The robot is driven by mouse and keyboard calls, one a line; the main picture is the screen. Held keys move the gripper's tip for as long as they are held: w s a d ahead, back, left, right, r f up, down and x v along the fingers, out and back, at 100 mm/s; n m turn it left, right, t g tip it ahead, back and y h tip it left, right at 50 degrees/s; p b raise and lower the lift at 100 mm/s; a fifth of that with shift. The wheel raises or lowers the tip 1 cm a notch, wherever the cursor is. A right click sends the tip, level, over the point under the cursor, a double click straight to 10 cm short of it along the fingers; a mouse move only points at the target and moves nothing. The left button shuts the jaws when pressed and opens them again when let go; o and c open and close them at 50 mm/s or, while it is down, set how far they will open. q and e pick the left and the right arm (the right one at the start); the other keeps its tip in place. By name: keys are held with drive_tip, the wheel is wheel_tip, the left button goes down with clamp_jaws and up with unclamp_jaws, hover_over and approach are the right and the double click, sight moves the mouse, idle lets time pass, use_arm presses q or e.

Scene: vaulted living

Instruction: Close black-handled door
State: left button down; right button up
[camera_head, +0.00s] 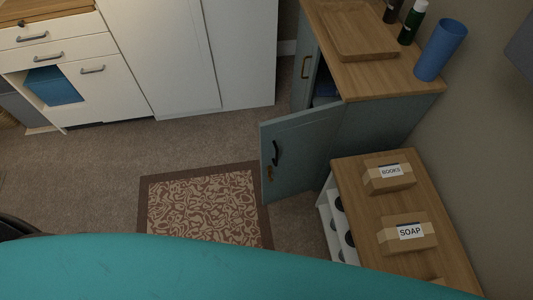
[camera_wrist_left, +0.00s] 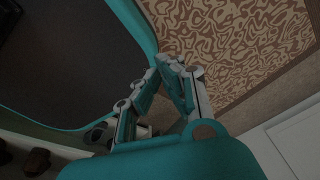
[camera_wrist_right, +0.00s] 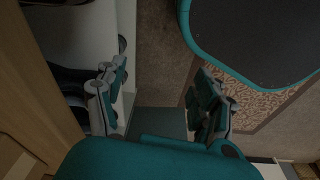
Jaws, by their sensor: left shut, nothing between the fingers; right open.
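The black-handled door (camera_head: 300,150) is a grey-blue panel standing open on the front of the grey-blue cabinet (camera_head: 385,125) in the head view. Its black handle (camera_head: 276,153) is on the face towards the left, near the free edge, with a small brass piece below it. Neither gripper shows in the head view. My left gripper (camera_wrist_left: 170,64) is shut and empty above the floor near the rug. My right gripper (camera_wrist_right: 158,78) is open, beside a white shelf. A grey-blue panel (camera_wrist_right: 158,122) shows between its fingers, perhaps the door; I cannot tell if they touch.
A low shelf with a wooden top (camera_head: 350,176) carries boxes labelled BOOKS (camera_head: 390,182) and SOAP (camera_head: 408,243), close to the door. A patterned rug (camera_head: 205,207) lies left of the door. The cabinet top holds a wooden tray (camera_head: 350,48), bottles and a blue cup (camera_head: 440,50).

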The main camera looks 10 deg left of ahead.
use_arm(q)
drive_tip(key=w+d+m+t+b, duration=0.1)
drive_tip(key=w+d+b, duration=0.1)
drive_tip(key=w, duration=0.2)
use_arm(e)
drive_tip(key=s+f+b, duration=0.3)
drive_tip(key=f+b, duration=0.4)
drive_tip(key=f, duration=0.5)
use_arm(q)
drive_tip(key=m+t+h+b, duration=0.4)
drive_tip(key=m+t+b, duration=0.5)
drive_tip(key=m+t, duration=0.7)
approach(273, 143)
drive_tip(key=s+g, duration=0.1)
drive_tip(key=s, duration=0.6)
drive_tip(key=shift+m, duration=0.4)
drive_tip(key=x, duration=0.4)
drive_tip(key=a+b+x, duration=0.1)
drive_tip(key=x, duration=0.3)
drive_tip(key=a+x, duration=0.1)
drive_tip(key=x, duration=0.3)
drive_tip(key=shift+w+r, duration=0.15)
drive_tip(key=shift+w, duration=0.3)
use_arm(e)
drive_tip(key=w+r, duration=0.2)
drive_tip(key=w, duration=0.7)
drive_tip(key=shift+a+r+t, duration=0.15)
drive_tip(key=shift+a+t, duration=0.15)
drive_tip(key=shift+a, duration=0.15)
